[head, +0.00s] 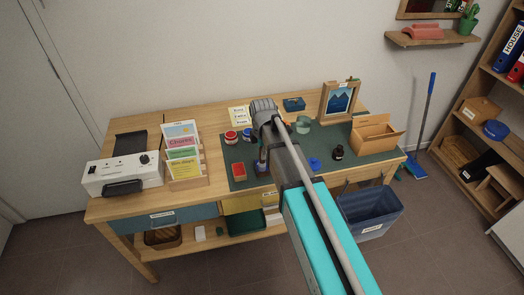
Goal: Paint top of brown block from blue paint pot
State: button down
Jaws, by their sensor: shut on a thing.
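My arm reaches over the green mat (280,183) on the wooden desk. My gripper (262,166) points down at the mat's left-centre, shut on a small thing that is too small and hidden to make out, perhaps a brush. A small blue pot (314,164) sits near the mat's front, right of my arm. Another small blue-sided pot (247,135) stands behind my gripper, beside a red one (231,137). Which pot holds blue paint is unclear.
A card rack (184,163) and a white machine (122,171) stand left. My arm covers the mat's middle.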

jog(key=shift+r, duration=0.15)
notch_tip(320, 180, up, 6)
jog(key=p, duration=0.6)
dwell(0.5)
jog(key=shift+r+p, duration=1.4)
jog(key=shift+p, duration=0.15)
